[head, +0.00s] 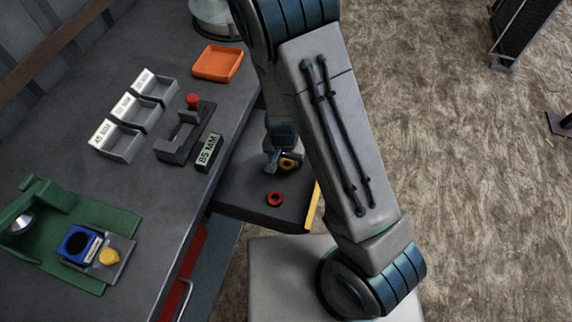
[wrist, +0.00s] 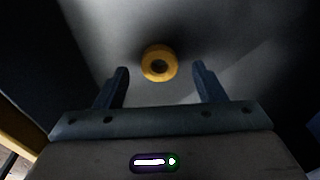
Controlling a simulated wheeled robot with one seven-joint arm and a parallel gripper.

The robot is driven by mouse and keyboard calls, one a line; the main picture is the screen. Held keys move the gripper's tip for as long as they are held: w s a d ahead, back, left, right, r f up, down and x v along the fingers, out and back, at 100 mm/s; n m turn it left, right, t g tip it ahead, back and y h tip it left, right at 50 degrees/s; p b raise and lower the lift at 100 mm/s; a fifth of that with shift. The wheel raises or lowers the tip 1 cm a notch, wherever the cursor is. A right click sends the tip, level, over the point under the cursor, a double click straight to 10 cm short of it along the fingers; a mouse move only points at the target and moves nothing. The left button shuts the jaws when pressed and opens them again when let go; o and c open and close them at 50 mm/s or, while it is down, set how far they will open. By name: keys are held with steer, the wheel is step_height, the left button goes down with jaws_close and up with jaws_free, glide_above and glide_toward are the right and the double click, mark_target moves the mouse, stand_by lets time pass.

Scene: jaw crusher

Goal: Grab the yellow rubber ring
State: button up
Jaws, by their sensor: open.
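The yellow rubber ring (head: 288,164) lies on the dark low surface beside the bench, partly hidden by my gripper in the head view. In the wrist view the yellow ring (wrist: 159,63) shows whole, its dark hole facing the camera. It appears roughly centred, just ahead of the gap between my fingers. My gripper (wrist: 160,82) is open and empty, with one finger on each side of the gap. In the head view my gripper (head: 278,162) is right at the ring; I cannot tell whether it touches.
A red ring (head: 275,199) lies on the same dark surface (head: 240,205), nearer the front. A yellow strip (head: 313,207) marks its right edge. The bench holds an orange tray (head: 217,64), labelled bins (head: 124,144), a grey fixture (head: 178,142), and a green machine (head: 105,222).

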steer(key=shift+w+f, duration=0.2)
steer(key=shift+f, duration=0.7)
steer(key=c, duration=1.1)
steer(key=shift+o, duration=0.2)
